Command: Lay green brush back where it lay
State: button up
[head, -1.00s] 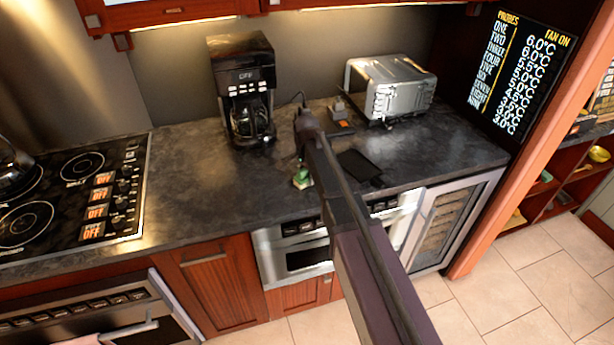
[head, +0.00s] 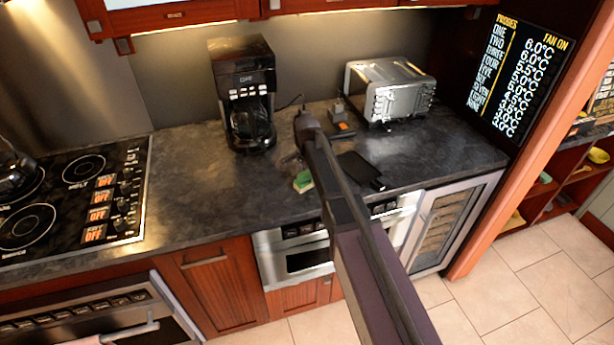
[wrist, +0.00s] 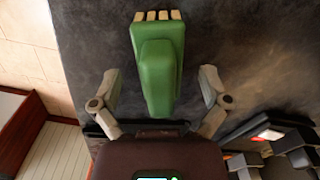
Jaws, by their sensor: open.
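The green brush (head: 303,182) is at the dark counter, near its front edge, in the head view. In the wrist view the brush (wrist: 159,75) shows its green back, with pale bristle tufts at the far end. My gripper (wrist: 158,88) is open, with one finger on each side of the brush's near part and a visible gap to both. Nothing is gripped. In the head view my arm hides most of the gripper, and I cannot tell its exact height above the brush.
A black coffee maker (head: 243,95) stands behind and left of the brush. A silver toaster (head: 391,90) stands at the back right. A flat black object (head: 361,170) lies right of my arm. A cooktop (head: 70,195) is at left. Bare counter (head: 195,185) lies between.

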jog(key=shift+r+p, duration=2.55)
jog(key=shift+r, duration=0.25)
jog(key=shift+m, duration=0.5)
jog(key=w+d, duration=0.2)
jog(key=d, duration=0.3)
jog(key=w+d, duration=0.3)
jog(key=d, duration=0.2)
jog(key=w+d, duration=0.3)
jog(key=d, duration=0.3)
jog(key=shift+w+d, duration=0.25)
jog(key=shift+d, duration=0.65)
jog(key=s+n, duration=1.1)
jog(key=s, duration=1.8)
jog(key=shift+s+a, duration=0.4)
